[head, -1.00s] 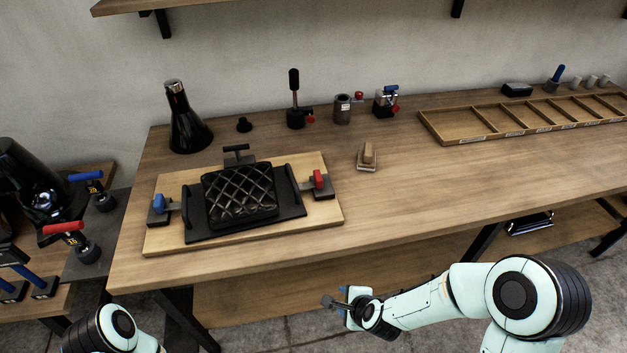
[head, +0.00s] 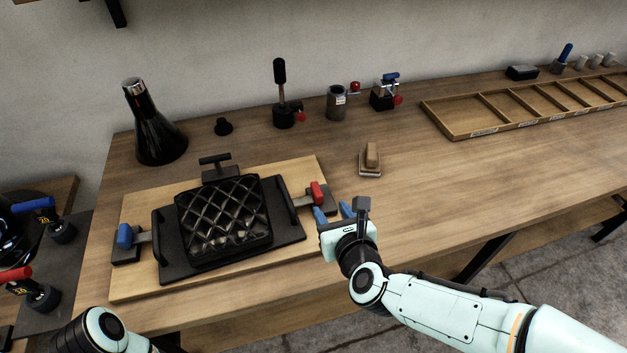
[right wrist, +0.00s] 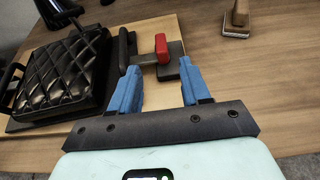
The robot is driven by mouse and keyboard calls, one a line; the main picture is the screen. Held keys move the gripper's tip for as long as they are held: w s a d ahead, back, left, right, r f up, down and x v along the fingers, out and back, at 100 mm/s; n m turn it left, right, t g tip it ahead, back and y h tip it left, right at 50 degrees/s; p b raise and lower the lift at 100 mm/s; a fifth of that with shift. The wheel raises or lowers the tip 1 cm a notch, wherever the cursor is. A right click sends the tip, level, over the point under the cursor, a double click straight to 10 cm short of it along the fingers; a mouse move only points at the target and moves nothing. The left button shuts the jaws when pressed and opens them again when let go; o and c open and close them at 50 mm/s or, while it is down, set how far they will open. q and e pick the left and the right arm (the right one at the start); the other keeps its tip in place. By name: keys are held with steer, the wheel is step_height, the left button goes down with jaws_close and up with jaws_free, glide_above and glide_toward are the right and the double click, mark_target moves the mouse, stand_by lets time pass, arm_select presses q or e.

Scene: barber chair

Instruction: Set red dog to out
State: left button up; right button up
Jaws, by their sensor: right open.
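The red dog (head: 317,192) is a small red block on a dark metal slide at the right side of a light wooden board (head: 135,279). Its slide reaches the handle side of a black tray (head: 290,236) that carries a black quilted cushion (head: 225,215). The red dog also shows in the right wrist view (right wrist: 162,48), just beyond and between my blue fingertips. My right gripper (head: 333,213) is open and empty, close to the red dog on its near right side. No contact is clear. My left arm shows at the bottom left, but its gripper is out of view.
A blue dog (head: 125,235) sits at the board's left side and a black T-handle (head: 215,163) at its back. A wooden-backed brush (head: 371,160) lies right of the board. A black flask, lever and small fixtures line the wall. The bench's right front is clear.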

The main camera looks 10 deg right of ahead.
mark_target(317, 189)
steer(key=p+x, duration=0.1)
steer(key=x, duration=1.1)
steer(key=shift+w+f, duration=0.1)
steer(key=shift+f, duration=0.1)
steer(key=shift+c, duration=0.3)
